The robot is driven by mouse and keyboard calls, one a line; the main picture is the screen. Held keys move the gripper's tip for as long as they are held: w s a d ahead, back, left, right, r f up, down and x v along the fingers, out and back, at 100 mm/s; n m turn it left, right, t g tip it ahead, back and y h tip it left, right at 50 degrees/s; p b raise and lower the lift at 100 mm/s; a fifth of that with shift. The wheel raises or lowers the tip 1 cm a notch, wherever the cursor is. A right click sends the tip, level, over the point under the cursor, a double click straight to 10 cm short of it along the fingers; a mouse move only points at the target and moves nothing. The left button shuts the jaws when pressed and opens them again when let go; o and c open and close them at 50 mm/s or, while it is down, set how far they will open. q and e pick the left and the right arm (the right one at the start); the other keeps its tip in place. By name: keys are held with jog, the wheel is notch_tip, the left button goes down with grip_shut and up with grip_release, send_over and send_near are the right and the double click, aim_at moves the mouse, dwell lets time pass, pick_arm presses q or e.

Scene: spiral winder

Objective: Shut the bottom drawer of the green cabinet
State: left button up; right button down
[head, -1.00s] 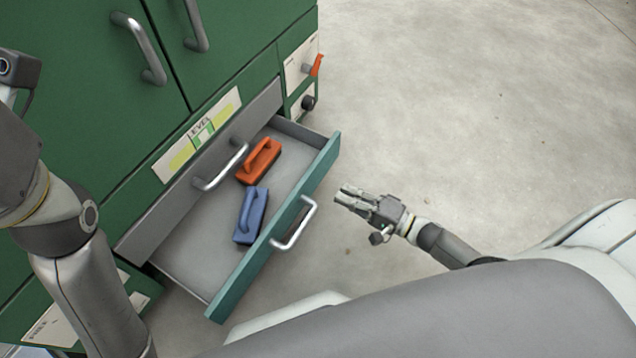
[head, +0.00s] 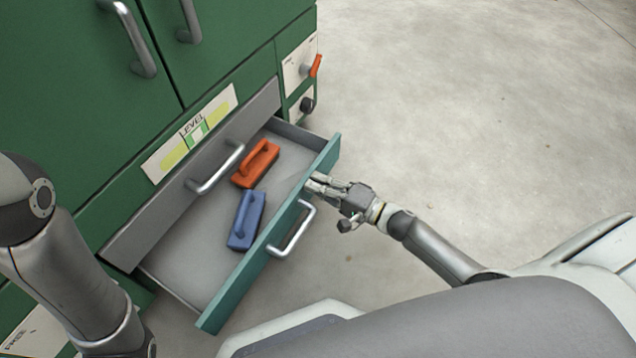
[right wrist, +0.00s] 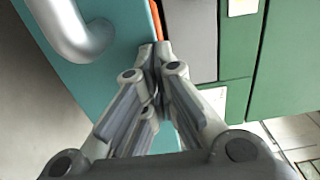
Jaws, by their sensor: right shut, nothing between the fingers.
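The green cabinet (head: 60,115) fills the left of the head view. Its bottom drawer (head: 233,305) is pulled out, with a teal front and a silver handle (head: 292,230). Inside lie an orange block with a handle (head: 256,164) and a blue one (head: 246,221). My right gripper (head: 312,184) is shut and empty, its fingertips at the teal front near its far end, right of the handle. In the right wrist view the shut fingertips (right wrist: 154,50) overlap the drawer front's edge; contact is hard to tell. My left gripper is out of view; only the left arm shows.
A closed grey drawer with a silver handle (head: 216,169) sits just above the open one. An orange knob (head: 316,66) and a black knob (head: 307,104) are on the cabinet's right side. Bare concrete floor (head: 460,110) lies open to the right.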

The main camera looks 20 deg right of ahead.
aim_at(253, 153)
jog(key=x, duration=1.6)
jog(key=shift+w+a, duration=0.1)
jog(key=shift+w, duration=0.05)
